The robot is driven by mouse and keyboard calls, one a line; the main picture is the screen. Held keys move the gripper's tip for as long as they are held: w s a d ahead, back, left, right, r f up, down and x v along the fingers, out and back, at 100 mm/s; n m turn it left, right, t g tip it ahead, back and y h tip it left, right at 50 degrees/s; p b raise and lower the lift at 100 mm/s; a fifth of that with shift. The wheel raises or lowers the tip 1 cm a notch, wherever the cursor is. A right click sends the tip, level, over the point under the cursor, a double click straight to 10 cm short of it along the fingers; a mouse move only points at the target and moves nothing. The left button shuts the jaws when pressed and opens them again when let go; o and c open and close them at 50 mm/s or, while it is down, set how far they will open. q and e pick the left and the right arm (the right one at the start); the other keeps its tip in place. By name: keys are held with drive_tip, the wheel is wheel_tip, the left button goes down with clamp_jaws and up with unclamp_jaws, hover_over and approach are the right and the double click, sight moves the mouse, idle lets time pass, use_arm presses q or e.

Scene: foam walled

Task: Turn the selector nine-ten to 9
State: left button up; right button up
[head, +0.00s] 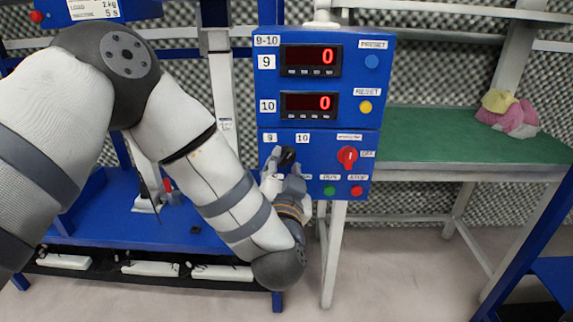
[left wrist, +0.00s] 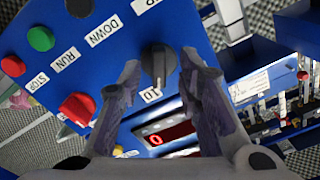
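The selector nine-ten is a black knob (head: 288,155) on the lower part of the blue control panel (head: 265,90), under small labels 9 and 10. In the left wrist view the knob (left wrist: 158,60) has a grey pointer bar that points toward the 10 label (left wrist: 151,95). My left gripper (head: 283,168) is at the panel, in front of the knob. In the left wrist view its fingers (left wrist: 158,75) stand open on either side of the knob, with narrow gaps; contact is hard to tell. My right gripper is not in view.
A red selector knob (head: 347,156) sits right of the black one, with a green button (head: 329,191) and a red button (head: 357,191) below. Two displays (head: 311,60) read 0. A green-topped table (head: 430,145) stands at the right, holding a pink and yellow bundle (head: 515,115).

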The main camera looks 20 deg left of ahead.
use_arm(q)
drive_tip(key=shift+x, duration=0.95)
clamp_jaws()
